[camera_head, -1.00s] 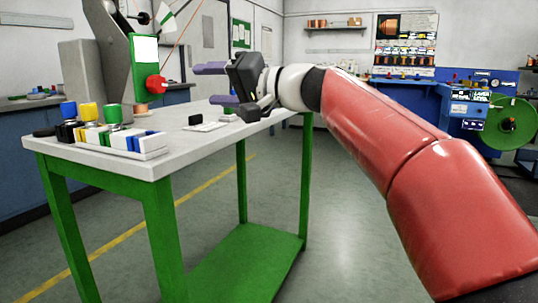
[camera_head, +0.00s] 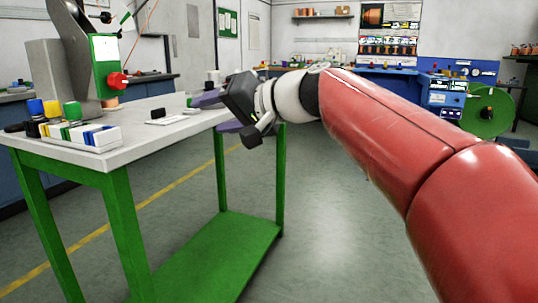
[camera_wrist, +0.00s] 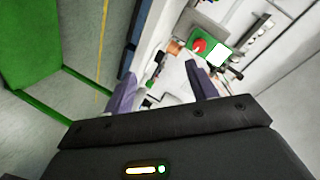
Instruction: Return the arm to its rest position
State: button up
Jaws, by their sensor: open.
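My gripper (camera_head: 217,112) is at the end of my red arm, by the right end of the green-legged table (camera_head: 120,155). In the head view one purple finger points left over the tabletop and the other is mostly hidden behind the black gripper body. In the wrist view the two purple fingers of my gripper (camera_wrist: 162,90) stand apart, with nothing held between them. The tabletop shows beyond them. My arm stretches from the lower right toward the table's right end.
On the table stand a white tray (camera_head: 105,142) with coloured pieces, several coloured spools (camera_head: 72,111), and a grey machine with a green panel and red knob (camera_head: 118,80). A blue bench (camera_head: 390,78) and a green reel (camera_head: 490,112) stand behind. The floor right of the table is clear.

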jog(key=s+d+f+m+g+h+p, duration=0.1)
jog(key=s+d+f+h+p, duration=0.7)
jog(key=s+d+f, duration=1.4)
jog(key=d+f+m+h, duration=0.1)
jog(key=d+h, duration=0.1)
jog(key=h, duration=0.3)
jog(key=shift+s+d+g+p, duration=0.3)
jog(key=shift+r, duration=0.1)
